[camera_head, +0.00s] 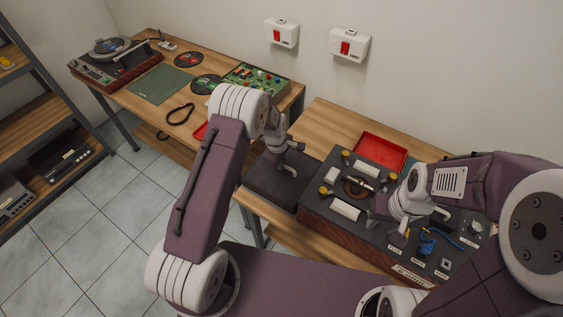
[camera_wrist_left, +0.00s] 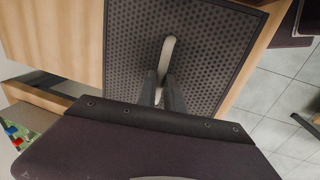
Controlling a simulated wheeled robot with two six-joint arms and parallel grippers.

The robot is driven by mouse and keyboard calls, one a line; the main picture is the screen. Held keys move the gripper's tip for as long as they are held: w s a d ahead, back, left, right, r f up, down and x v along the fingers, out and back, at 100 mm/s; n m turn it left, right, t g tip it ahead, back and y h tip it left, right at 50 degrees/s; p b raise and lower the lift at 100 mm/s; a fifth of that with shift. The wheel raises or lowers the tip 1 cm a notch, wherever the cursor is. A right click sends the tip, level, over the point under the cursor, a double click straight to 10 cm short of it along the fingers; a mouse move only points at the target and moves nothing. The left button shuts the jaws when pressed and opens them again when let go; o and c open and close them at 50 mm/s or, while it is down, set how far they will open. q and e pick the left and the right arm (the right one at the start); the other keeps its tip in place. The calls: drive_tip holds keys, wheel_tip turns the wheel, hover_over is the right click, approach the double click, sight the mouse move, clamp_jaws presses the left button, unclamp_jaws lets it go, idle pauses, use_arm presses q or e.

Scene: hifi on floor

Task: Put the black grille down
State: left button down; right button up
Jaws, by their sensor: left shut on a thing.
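The black grille (camera_head: 268,186) is a dark flat panel at the near left end of the right-hand bench in the head view. In the left wrist view the grille (camera_wrist_left: 205,35) shows its perforated face and thin rim. My left gripper (camera_head: 291,170) is above the grille, shut on it; the fingers (camera_wrist_left: 167,78) meet a pale upright bar near its middle. I cannot tell whether the underside of the grille touches the bench top. My right gripper (camera_head: 378,207) is over the dark equipment panel, partly hidden by its wrist; its jaws are unclear.
The dark equipment panel (camera_head: 325,201) with knobs and labels stands right beside the grille. A red tray (camera_head: 381,151) lies behind it. Bare bench wood (camera_head: 325,125) shows behind the grille. The left bench holds a turntable (camera_head: 112,47), a green mat (camera_head: 158,85) and a circuit board (camera_head: 257,80).

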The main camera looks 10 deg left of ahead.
sight(278, 174)
use_arm(q)
drive_tip(key=shift+f, duration=0.2)
drive_tip(key=shift+f, duration=0.1)
drive_tip(key=c, duration=1.5)
unclamp_jaws()
drive_tip(key=shift+o, duration=0.2)
wheel_tip(278, 174, up, 12)
drive_tip(key=s, duration=0.2)
drive_tip(key=s+a+r+m, duration=0.1)
drive_tip(key=s+a+m, duration=0.1)
drive_tip(key=s+m, duration=0.5)
drive_tip(key=s+a+r+m, duration=0.2)
drive_tip(key=s+m, duration=0.4)
drive_tip(key=s, duration=0.8)
drive_tip(key=shift+s+a+r+m+g+y+b, duration=0.25)
drive_tip(key=shift+s+r+m+g+y+b, duration=0.05)
drive_tip(key=shift+m+g, duration=0.1)
